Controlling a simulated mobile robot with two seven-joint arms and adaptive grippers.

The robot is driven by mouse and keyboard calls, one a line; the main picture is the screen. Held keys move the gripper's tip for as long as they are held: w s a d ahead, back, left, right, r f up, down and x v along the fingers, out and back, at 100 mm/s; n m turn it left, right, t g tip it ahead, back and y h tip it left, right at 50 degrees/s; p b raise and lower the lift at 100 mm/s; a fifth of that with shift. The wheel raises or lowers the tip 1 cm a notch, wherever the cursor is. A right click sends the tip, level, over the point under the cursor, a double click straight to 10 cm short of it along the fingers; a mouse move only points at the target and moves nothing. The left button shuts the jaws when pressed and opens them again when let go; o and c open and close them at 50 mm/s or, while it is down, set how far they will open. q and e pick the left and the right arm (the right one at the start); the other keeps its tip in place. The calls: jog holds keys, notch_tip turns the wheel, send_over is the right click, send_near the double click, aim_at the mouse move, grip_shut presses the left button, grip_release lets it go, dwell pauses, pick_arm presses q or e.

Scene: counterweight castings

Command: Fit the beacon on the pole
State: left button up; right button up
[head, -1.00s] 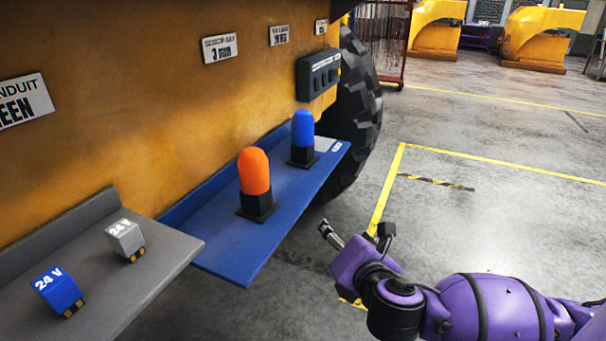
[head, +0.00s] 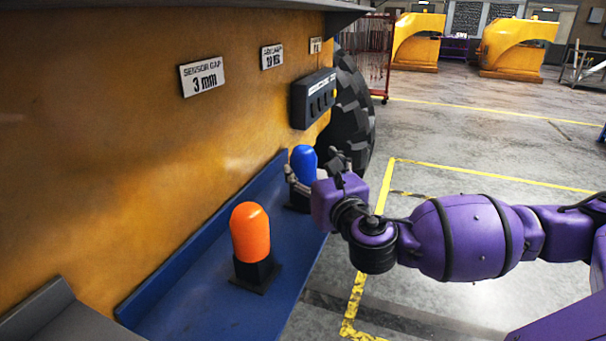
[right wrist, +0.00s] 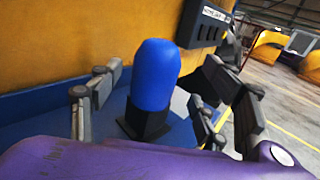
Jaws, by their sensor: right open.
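The blue beacon (head: 303,161) stands upright on a black square base on the blue shelf. It also shows in the right wrist view (right wrist: 155,76), between the fingers and beyond them. An orange beacon (head: 250,231) stands upright on its own black base (head: 256,273), nearer on the same shelf. My right gripper (head: 318,172) is open, with its fingers on either side of the blue beacon; I cannot tell if they touch it. The gripper partly hides the beacon's base in the head view. No pole can be made out. My left gripper is not in view.
The blue shelf (head: 195,305) runs along a yellow machine wall with a black box (head: 313,98) and label plates (head: 202,76). A large tyre (head: 352,110) is behind the shelf's far end. A grey shelf (head: 60,318) is at the lower left. Open floor lies to the right.

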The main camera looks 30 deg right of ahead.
jog(key=w, duration=0.4)
jog(key=shift+f, duration=0.1)
jog(key=shift+w, duration=0.35)
jog(key=c, duration=1.5)
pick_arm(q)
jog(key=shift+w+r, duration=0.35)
